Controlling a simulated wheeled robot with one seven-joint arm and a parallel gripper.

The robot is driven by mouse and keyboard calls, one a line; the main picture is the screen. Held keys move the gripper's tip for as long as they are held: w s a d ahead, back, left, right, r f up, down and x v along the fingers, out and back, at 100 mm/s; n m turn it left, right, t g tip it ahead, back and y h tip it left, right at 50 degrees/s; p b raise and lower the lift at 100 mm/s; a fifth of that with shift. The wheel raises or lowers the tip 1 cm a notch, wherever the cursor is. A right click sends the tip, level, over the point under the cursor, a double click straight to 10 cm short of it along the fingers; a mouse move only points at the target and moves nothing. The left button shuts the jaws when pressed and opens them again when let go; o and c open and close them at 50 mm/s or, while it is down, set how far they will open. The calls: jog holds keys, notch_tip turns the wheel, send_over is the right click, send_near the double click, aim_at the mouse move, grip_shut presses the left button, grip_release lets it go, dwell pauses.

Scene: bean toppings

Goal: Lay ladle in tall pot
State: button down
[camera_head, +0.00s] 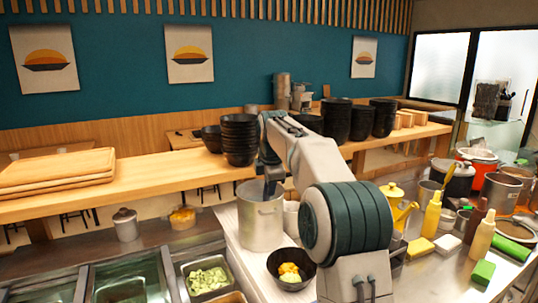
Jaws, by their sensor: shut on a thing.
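The tall pot (261,226) is a light grey metal cylinder standing upright on the pale counter in the middle. My gripper (271,189) points down at the pot's open mouth, with its dark fingers at about rim height. It is shut on a thin thing, which I take to be the ladle. The ladle itself cannot be made out clearly; the pot wall and my gripper hide it. My arm comes in from the lower right and covers part of the counter behind the pot.
A black bowl (290,269) with yellow and orange food sits in front of the pot. Food bins (206,276) are at the left. Stacked black bowls (239,138) stand on the wooden shelf behind. Bottles and pots crowd the right counter.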

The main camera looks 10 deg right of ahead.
jog(key=c, duration=1.3)
grip_release()
jog(key=shift+f, duration=0.15)
jog(key=shift+o, duration=0.2)
jog(key=p+v, duration=0.1)
jog(key=v, duration=1.3)
jog(key=s+f+m, duration=0.6)
jog(key=s+f, duration=0.2)
jog(key=s, duration=0.3)
jog(key=s+a+f+m+g, duration=0.1)
jog(key=s+f+m, duration=0.5)
jog(key=s, duration=0.6)
jog(key=s+f+m, duration=0.6)
jog(key=s+f, duration=0.4)
jog(key=s, duration=0.2)
jog(key=shift+s+a+m, duration=0.15)
jog(key=shift+s+m, duration=0.1)
jog(key=shift+m, duration=0.15)
